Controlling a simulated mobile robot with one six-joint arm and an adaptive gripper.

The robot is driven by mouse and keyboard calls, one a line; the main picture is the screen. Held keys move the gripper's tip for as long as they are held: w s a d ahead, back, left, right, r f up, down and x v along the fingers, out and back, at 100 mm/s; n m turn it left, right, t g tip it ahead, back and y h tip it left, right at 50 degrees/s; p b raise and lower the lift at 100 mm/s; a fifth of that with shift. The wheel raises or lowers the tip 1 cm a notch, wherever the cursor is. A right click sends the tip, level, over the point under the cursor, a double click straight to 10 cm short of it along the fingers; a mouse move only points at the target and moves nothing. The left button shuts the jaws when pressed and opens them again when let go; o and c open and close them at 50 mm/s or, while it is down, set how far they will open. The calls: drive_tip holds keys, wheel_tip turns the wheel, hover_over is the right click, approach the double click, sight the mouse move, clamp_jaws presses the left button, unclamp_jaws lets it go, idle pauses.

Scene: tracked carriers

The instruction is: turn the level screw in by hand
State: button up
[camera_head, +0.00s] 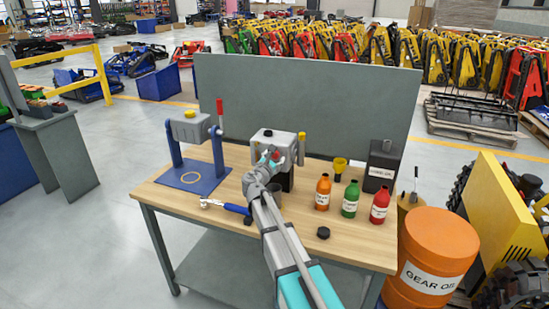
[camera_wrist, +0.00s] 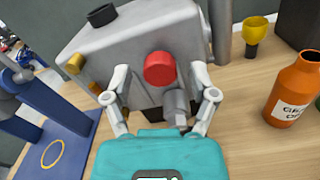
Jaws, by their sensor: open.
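A grey gearbox housing (camera_head: 275,139) stands on a dark support on the workbench; it also fills the upper middle of the wrist view (camera_wrist: 140,40). A red round screw head (camera_wrist: 160,68) sticks out of its front face. A brass-coloured plug (camera_wrist: 75,64) sits on the face further left. No label shows which is the level screw. My gripper (camera_wrist: 161,80) is open, its two fingertips apart on either side of the red head. Contact with it cannot be told. A short grey cylinder (camera_wrist: 177,106) sits below the red head, between the fingers.
Orange (camera_head: 323,191), green (camera_head: 350,199) and red (camera_head: 379,203) bottles stand to the right, with a yellow funnel (camera_head: 340,164) and a dark can (camera_head: 381,166) behind. A blue stand (camera_head: 216,172) and a blue-handled tool (camera_head: 237,209) are left. A black cap (camera_head: 323,232) lies in front.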

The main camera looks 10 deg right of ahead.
drive_tip(key=n, duration=0.3)
idle(0.5)
drive_tip(key=c, duration=0.9)
drive_tip(key=shift+m, duration=1.7)
drive_tip(key=m, duration=0.3)
drive_tip(key=shift+m, duration=1.7)
